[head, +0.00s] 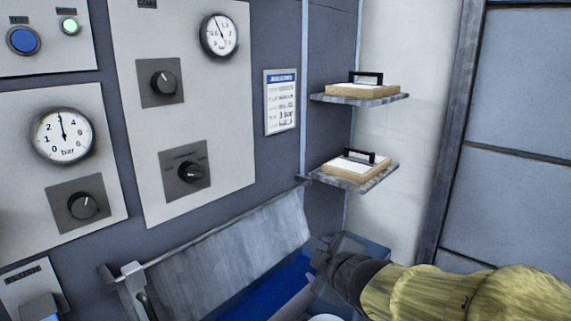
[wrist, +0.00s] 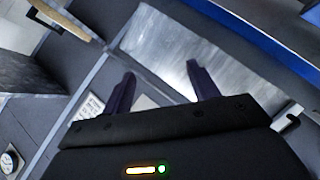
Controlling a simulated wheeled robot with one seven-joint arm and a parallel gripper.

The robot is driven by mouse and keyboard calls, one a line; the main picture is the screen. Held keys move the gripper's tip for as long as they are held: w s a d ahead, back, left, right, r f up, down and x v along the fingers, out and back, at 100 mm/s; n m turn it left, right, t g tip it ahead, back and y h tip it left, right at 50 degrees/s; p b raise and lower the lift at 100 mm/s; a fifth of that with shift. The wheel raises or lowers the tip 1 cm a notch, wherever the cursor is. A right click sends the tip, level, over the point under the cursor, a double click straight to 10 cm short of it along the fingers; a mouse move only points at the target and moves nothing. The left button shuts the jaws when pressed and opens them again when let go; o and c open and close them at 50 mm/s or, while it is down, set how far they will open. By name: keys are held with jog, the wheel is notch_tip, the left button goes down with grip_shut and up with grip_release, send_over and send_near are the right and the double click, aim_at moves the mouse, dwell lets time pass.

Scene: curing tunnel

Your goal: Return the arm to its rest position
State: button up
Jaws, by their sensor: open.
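My gripper (wrist: 160,80) shows in the wrist view with its two dark fingers spread apart and nothing between them. Beyond the fingers is a grey metal flap (wrist: 165,50). In the head view my arm, in a yellow sleeve, reaches in from the lower right. Its dark gripper end (head: 325,255) is by the right end of the metal flap (head: 235,250), above a blue surface. The fingertips are hard to make out there, and I cannot tell whether they touch anything.
Two shelves hold boards with black handles, an upper one (head: 362,90) and a lower one (head: 355,167). A control panel with a bar gauge (head: 62,135), knobs and a blue button (head: 24,41) fills the left. A notice (head: 281,101) hangs beside the shelves.

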jog(key=s+d+f+m+g+h, duration=0.2)
jog(key=s+d+f+m+g, duration=0.25)
jog(key=s+f+m, duration=0.35)
jog(key=s+d+f+m+g+h, duration=0.1)
jog(key=s+d+f+m+g, duration=0.45)
jog(key=f, duration=0.45)
notch_tip(320, 180, up, 25)
jog(key=a+p, duration=0.1)
jog(key=p, duration=2.4)
jog(key=shift+a+m+t, duration=0.35)
jog(key=shift+m+t, duration=0.05)
jog(key=shift+m, duration=0.05)
jog(key=shift+w+f, duration=0.1)
jog(key=shift+f, duration=0.05)
